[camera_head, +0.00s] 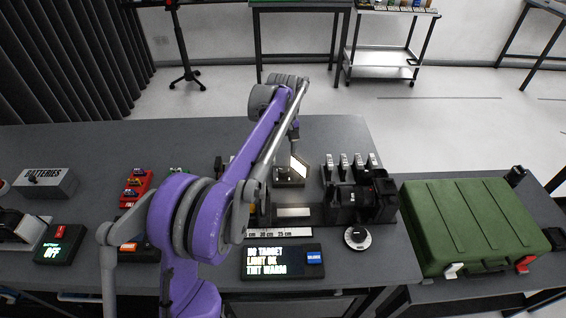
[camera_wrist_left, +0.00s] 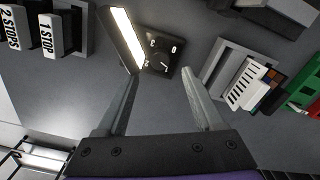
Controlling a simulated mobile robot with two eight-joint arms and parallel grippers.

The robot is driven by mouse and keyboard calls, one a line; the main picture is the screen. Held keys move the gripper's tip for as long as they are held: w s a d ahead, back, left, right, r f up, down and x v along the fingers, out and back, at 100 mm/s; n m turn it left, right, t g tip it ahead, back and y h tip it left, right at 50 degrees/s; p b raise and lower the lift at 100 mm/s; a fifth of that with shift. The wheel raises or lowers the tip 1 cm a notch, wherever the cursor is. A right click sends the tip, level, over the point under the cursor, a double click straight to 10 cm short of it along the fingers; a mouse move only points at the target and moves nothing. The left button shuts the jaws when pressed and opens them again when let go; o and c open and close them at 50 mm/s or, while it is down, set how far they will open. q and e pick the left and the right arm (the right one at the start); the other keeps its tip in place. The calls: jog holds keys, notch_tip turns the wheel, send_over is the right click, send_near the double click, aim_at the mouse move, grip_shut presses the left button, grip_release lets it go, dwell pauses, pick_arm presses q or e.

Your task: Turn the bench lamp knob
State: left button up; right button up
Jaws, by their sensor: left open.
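The bench lamp has a lit white panel (camera_head: 299,166) on a small dark base (camera_head: 289,179) in the middle of the bench. In the left wrist view the glowing panel (camera_wrist_left: 126,38) stands beside a black base carrying the round dark knob (camera_wrist_left: 158,60), which has white marks around it. My left gripper (camera_wrist_left: 163,80) is open and empty. Its two fingers point toward the base, with the knob seen beyond and between the tips; the exact gap cannot be told. In the head view the arm largely hides this gripper. My right gripper is not in view.
A black camera-like device (camera_head: 362,197) and several upright switches stand right of the lamp. A round dial (camera_head: 357,237) and a lit text display (camera_head: 282,262) lie nearer. A green case (camera_head: 474,226) sits at right. The bench behind the lamp is clear.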

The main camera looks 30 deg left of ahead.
aim_at(283, 170)
pick_arm(q)
jog(key=shift+r, duration=2.35)
notch_tip(283, 170, down, 11)
jog(key=n, duration=0.4)
jog(key=shift+n, duration=0.3)
jog(key=shift+r, duration=0.1)
grip_shut()
